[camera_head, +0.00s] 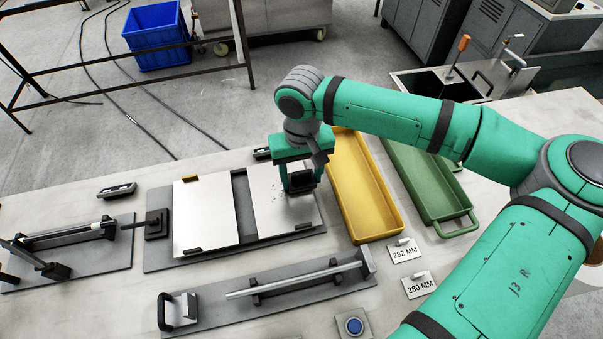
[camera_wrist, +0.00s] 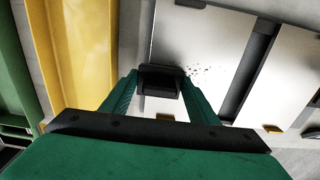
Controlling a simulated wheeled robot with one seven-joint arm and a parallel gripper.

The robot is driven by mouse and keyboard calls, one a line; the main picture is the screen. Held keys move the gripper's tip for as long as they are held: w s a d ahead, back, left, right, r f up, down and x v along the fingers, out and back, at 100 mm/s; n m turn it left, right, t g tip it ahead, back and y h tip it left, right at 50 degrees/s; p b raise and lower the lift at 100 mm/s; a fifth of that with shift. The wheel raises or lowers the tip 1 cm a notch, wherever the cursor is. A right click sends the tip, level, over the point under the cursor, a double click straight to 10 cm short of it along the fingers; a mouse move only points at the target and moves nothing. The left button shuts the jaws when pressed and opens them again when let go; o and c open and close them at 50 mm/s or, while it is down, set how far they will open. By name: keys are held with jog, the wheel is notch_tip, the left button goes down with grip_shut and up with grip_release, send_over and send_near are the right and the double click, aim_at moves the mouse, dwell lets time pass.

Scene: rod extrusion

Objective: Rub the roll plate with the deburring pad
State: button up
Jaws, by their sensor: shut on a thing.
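Two pale flat plates lie side by side on a dark base in the head view: a left plate (camera_head: 205,215) and a right plate (camera_head: 282,215). I cannot tell for sure which is named the roll plate. Small dark specks lie on the right plate, which also shows in the wrist view (camera_wrist: 195,115). My gripper (camera_head: 298,170) points down over the right part of this plate. It is shut on a dark block, the deburring pad (camera_wrist: 160,80). The pad is at or just above the plate; contact cannot be told. The specks lie beside the pad.
A yellow tray (camera_head: 344,165) stands close right of the plates, with a green tray (camera_head: 409,160) beyond it. A metal rod (camera_head: 290,281) rests on supports in front. A blue button (camera_head: 354,326) and 282 MM and 280 MM cards are nearby.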

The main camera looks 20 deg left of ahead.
aim_at(260, 194)
jog(key=shift+s+a, duration=1)
jog(key=shift+a, duration=0.5)
jog(key=shift+s+a, duration=1)
jog(key=shift+a, duration=0.45)
jog(key=shift+s+a, duration=1)
jog(key=shift+a, duration=0.5)
jog(key=shift+f, duration=0.15)
jog(key=shift+d, duration=0.1)
jog(key=shift+c, duration=0.2)
jog(key=shift+w, duration=0.1)
jog(key=shift+c, duration=0.2)
jog(key=shift+w+d, duration=1)
jog(key=shift+d, duration=0.45)
jog(key=shift+w+d, duration=0.95)
jog(key=shift+d, duration=0.55)
jog(key=shift+w+d, duration=1)
jog(key=shift+d, duration=0.45)
jog(key=shift+r, duration=3.05)
